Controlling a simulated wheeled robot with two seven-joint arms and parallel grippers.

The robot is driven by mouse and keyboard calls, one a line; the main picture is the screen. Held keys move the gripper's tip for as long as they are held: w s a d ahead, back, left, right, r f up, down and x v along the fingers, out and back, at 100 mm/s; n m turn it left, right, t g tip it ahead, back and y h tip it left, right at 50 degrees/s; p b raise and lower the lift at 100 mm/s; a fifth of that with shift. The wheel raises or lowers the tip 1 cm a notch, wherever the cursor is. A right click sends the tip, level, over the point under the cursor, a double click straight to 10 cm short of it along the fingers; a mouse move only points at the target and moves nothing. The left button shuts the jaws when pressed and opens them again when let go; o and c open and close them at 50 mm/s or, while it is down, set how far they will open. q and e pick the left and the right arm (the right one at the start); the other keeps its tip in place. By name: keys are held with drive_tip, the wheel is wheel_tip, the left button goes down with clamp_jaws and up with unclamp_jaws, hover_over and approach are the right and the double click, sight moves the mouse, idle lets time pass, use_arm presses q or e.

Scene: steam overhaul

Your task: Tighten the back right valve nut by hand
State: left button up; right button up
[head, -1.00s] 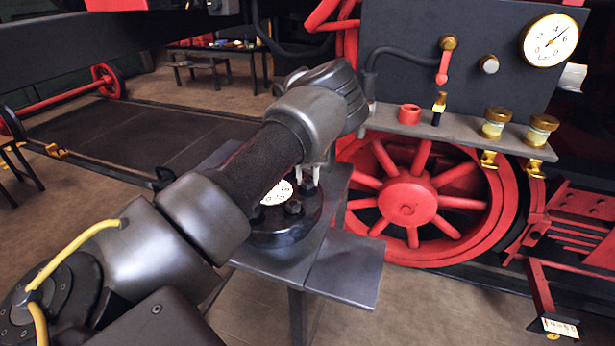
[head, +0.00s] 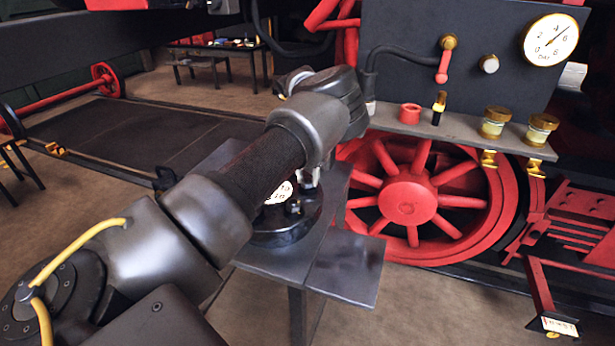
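A dark round valve body (head: 290,232) sits on a grey metal stand. A white round label (head: 279,193) with markings shows on top of it, partly covered by my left arm. A dark nut (head: 294,207) stands at the near side of its top. My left gripper (head: 309,181) points down over the far right part of the valve body. Only a small part of its fingers shows beside my forearm. The forearm hides the back of the valve, the nut there and the finger gap. My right gripper is not in view.
The grey stand (head: 345,268) has a bare side shelf at the right. Behind it are a red spoked wheel (head: 408,200) and a narrow shelf (head: 455,131) with a red cup (head: 410,113) and brass-capped jars. A gauge (head: 550,40) is on the dark panel.

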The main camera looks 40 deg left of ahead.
use_arm(q)
drive_tip(key=o, duration=0.4)
wheel_tip(320, 180, up, 11)
drive_tip(key=b, duration=0.1)
idle(0.4)
drive_tip(key=shift+f, duration=0.1)
